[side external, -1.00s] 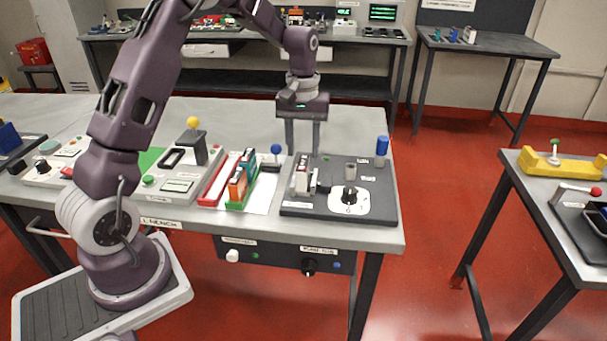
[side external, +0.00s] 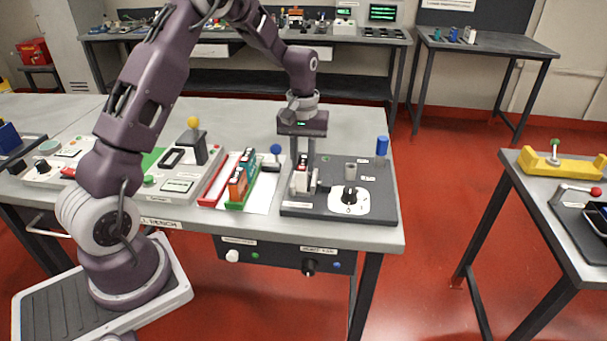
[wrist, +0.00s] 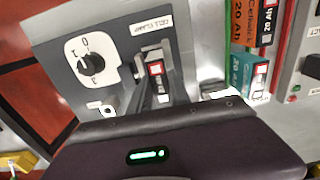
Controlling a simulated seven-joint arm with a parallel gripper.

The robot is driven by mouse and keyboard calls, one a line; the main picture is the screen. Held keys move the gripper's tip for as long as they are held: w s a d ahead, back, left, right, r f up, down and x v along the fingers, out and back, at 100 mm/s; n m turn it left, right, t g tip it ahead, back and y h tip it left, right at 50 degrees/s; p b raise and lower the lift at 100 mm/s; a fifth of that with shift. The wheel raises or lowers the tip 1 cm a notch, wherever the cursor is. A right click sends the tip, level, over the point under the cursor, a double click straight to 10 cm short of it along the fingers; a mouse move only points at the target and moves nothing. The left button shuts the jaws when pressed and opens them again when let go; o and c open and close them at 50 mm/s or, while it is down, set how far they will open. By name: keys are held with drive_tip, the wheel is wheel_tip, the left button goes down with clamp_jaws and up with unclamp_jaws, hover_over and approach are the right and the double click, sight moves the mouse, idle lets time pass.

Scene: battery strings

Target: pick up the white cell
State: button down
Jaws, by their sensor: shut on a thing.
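The white cell (side external: 300,183) stands upright at the clamp on the dark grey panel (side external: 330,208) at the right end of the bench. It also shows in the wrist view, with a red and white top (wrist: 156,69), under the "CELL CLAMP" label. My gripper (side external: 305,170) is lowered over the cell, its fingers pointing down and shut on it. The fingers (wrist: 158,82) reach to the cell in the wrist view. They hide part of the cell and clamp. I cannot tell whether the cell is clear of the panel.

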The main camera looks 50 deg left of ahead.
sight(303, 162)
drive_tip(key=shift+r, duration=2.5)
drive_tip(key=shift+r, duration=0.1)
